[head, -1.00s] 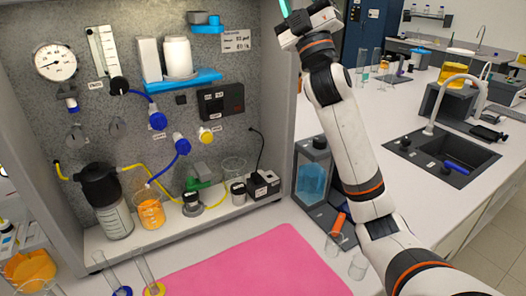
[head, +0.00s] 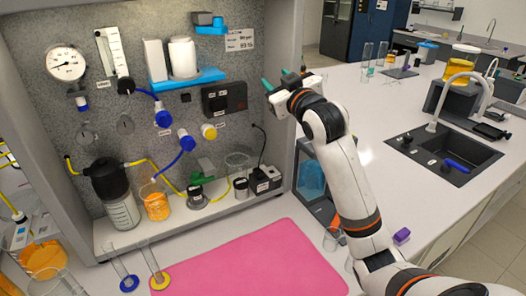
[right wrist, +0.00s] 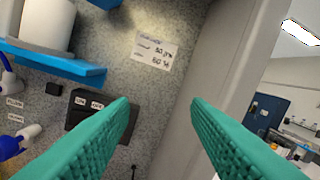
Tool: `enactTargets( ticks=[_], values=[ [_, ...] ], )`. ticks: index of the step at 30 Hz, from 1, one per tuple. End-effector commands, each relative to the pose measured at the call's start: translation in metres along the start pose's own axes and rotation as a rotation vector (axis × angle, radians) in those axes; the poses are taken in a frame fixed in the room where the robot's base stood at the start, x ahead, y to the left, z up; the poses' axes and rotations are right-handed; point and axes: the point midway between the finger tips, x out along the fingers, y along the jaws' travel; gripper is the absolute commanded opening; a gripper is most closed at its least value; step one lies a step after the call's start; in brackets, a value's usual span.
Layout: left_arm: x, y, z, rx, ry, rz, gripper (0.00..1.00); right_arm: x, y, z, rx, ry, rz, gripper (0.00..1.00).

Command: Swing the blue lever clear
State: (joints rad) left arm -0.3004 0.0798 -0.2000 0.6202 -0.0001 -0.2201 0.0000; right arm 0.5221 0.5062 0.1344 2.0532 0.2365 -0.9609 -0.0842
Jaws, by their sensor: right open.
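Blue valve handles sit on the grey speckled panel in the head view: one upper (head: 163,118), one lower (head: 187,142), and a small blue piece (head: 82,103) under the gauge. I cannot tell which one is the blue lever. Blue parts also show at the left edge of the right wrist view (right wrist: 30,132). My right gripper (head: 276,80) is open and empty, in front of the panel's right side wall, to the right of the handles and above them. Its teal fingers (right wrist: 158,106) stand wide apart in the wrist view. My left gripper is not in view.
A black switch box (head: 224,98) and a blue shelf (head: 188,79) with white containers are on the panel. Bottles and a beaker with orange liquid (head: 155,205) stand on the rig floor. A pink mat (head: 255,265) lies in front. Glass cylinders (head: 122,268) stand at its left.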

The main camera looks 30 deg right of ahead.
Motion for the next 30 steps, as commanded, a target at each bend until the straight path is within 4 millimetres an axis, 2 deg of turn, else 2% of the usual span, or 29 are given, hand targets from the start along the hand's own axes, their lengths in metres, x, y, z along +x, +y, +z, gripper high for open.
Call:
enactTargets(
  ticks=[8, 18, 24, 30],
  values=[
    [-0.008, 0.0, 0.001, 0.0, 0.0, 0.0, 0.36, -0.015, 0.038, -0.037, 0.102, 0.173, 0.158, 0.43],
    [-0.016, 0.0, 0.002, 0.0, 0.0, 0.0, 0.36, -0.047, 0.085, -0.074, 0.192, 0.371, 0.357, 0.43],
    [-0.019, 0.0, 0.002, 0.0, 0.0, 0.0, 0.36, -0.066, 0.106, -0.088, 0.224, 0.46, 0.454, 0.43],
    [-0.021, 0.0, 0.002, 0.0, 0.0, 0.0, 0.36, -0.077, 0.117, -0.094, 0.238, 0.503, 0.505, 0.43]
  ],
)
